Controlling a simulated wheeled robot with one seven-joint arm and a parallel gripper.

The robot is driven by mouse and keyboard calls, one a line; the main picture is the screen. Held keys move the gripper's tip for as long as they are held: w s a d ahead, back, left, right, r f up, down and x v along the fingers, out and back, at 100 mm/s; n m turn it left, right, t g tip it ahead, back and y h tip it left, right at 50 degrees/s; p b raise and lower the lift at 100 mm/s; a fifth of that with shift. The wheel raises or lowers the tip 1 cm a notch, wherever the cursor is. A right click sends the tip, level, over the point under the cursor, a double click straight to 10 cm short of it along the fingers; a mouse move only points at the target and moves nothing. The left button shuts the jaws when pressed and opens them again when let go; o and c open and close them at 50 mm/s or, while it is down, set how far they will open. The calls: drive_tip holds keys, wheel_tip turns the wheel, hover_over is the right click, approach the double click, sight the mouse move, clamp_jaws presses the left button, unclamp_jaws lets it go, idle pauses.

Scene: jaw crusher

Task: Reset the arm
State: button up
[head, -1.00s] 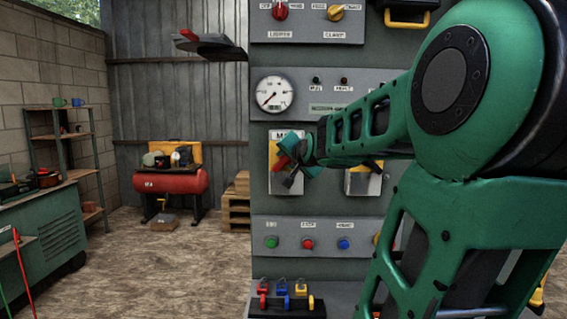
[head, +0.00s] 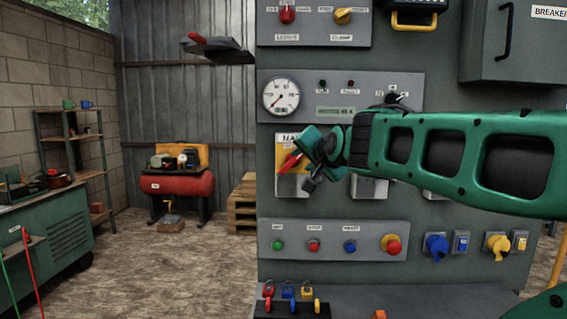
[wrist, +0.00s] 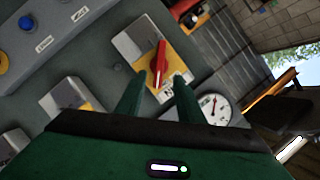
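My gripper (head: 298,160) is at the end of my green arm, in front of the upper-left switch on the grey control panel (head: 410,270). In the wrist view its two green fingers (wrist: 155,92) stand apart with nothing held between them. The switch's red handle (wrist: 158,65) sits on a yellow plate (wrist: 177,50) just beyond the fingertips. In the head view the red handle (head: 291,163) shows beside the fingers, partly hidden by them. I cannot tell whether the fingers touch it.
A white gauge (head: 281,97) is above the switch. Push buttons (head: 314,245) and coloured padlocks (head: 288,291) are below. A breaker box (head: 515,45) is at upper right. A red compressor (head: 177,184) and pallets (head: 243,205) stand left of the panel, with open floor before them.

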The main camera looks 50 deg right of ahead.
idle(0.6)
drive_tip(key=s+a+f+n+g+y, duration=0.3)
drive_tip(key=a+f, duration=0.2)
drive_tip(key=f, duration=0.5)
drive_tip(key=s+a+f+n+g+y, duration=0.25)
drive_tip(key=a+f, duration=0.25)
drive_tip(key=f, duration=0.6)
drive_tip(key=s+a+f+n+g+y, duration=0.2)
drive_tip(key=s+a+f+n+g, duration=0.2)
drive_tip(key=s+a+f+g, duration=0.3)
drive_tip(key=s+a+f, duration=0.2)
drive_tip(key=s, duration=0.3)
drive_tip(key=shift+y, duration=0.35)
drive_tip(key=shift+c, duration=0.4)
